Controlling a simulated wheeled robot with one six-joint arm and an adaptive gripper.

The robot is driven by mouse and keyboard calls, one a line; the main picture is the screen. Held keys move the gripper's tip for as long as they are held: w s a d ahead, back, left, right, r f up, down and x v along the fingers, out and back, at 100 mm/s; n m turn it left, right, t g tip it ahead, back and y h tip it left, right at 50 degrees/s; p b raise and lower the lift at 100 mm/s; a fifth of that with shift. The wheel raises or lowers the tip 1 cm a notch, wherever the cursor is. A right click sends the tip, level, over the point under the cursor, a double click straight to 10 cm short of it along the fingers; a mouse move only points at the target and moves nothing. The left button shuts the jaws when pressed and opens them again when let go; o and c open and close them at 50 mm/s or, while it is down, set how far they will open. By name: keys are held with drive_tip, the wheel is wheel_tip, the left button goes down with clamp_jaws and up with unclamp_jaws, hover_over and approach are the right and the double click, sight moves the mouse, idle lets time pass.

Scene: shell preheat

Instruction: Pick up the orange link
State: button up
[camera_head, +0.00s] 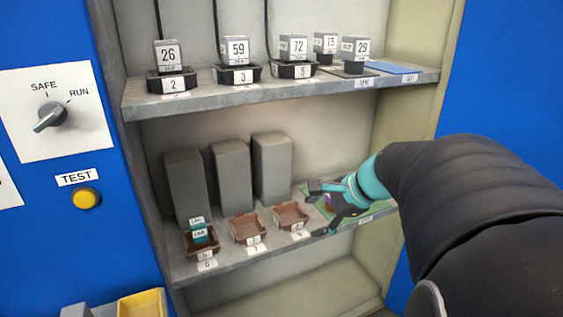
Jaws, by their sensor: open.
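My gripper (319,210), teal and black, reaches in from the right over the right end of the lower shelf. Its fingers are spread apart and point left, above a green mat (309,190). A small purple and dark patch (331,201) shows between the fingers; I cannot tell what it is or whether the gripper touches it. I cannot make out an orange link anywhere; the gripper and arm hide part of the mat.
Left of the gripper stand brown trays, one empty (290,216), and another (202,246) holding teal labelled pieces. Tall grey blocks (272,168) stand behind. The upper shelf (205,102) carries numbered blocks in black trays and a blue mat (392,67). A yellow bin (143,304) is bottom left.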

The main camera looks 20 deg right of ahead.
drive_tip(key=w+d+m+t+h, duration=0.25)
drive_tip(key=d+m+t, duration=0.45)
drive_tip(key=d+m, duration=1.45)
drive_tip(key=w+d+f+n, duration=0.1)
drive_tip(key=w+n, duration=0.1)
drive_tip(key=w+d+f+n, duration=0.1)
drive_tip(key=w+d+n, duration=0.1)
drive_tip(key=w, duration=0.1)
drive_tip(key=w+d+f+n, duration=0.1)
drive_tip(key=w+n, duration=0.1)
drive_tip(key=shift+w+d, duration=0.25)
drive_tip(key=shift+w, duration=0.15)
drive_tip(key=shift+g, duration=0.3)
drive_tip(key=shift+f+x, duration=0.25)
drive_tip(key=shift+x, duration=2.4)
drive_tip(key=shift+s, duration=0.1)
drive_tip(key=shift+c, duration=0.3)
clamp_jaws()
